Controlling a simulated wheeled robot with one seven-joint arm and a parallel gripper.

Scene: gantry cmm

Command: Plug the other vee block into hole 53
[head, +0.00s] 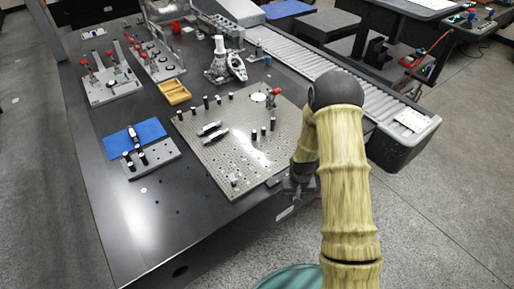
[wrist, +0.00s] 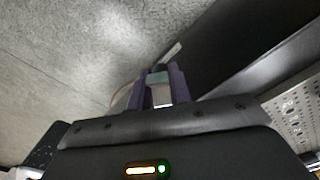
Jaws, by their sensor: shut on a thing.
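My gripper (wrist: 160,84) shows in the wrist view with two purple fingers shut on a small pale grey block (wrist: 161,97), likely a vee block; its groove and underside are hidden. In the head view my gripper (head: 298,187) is low at the front right edge of the perforated plate (head: 190,150), partly behind my arm, and the held block cannot be made out there. A small grey piece (head: 234,181) stands on the plate near its front corner; it may be a vee block, too small to be sure. Hole numbers cannot be read.
Several black-topped pins (head: 254,133) stand on the plate, with two silver pieces (head: 215,137) lying mid-plate. A grey rack (head: 160,164), blue mat (head: 150,130) and yellow tray (head: 174,92) lie left and behind. A roller conveyor (head: 300,58) runs along the right. The plate's front area is mostly clear.

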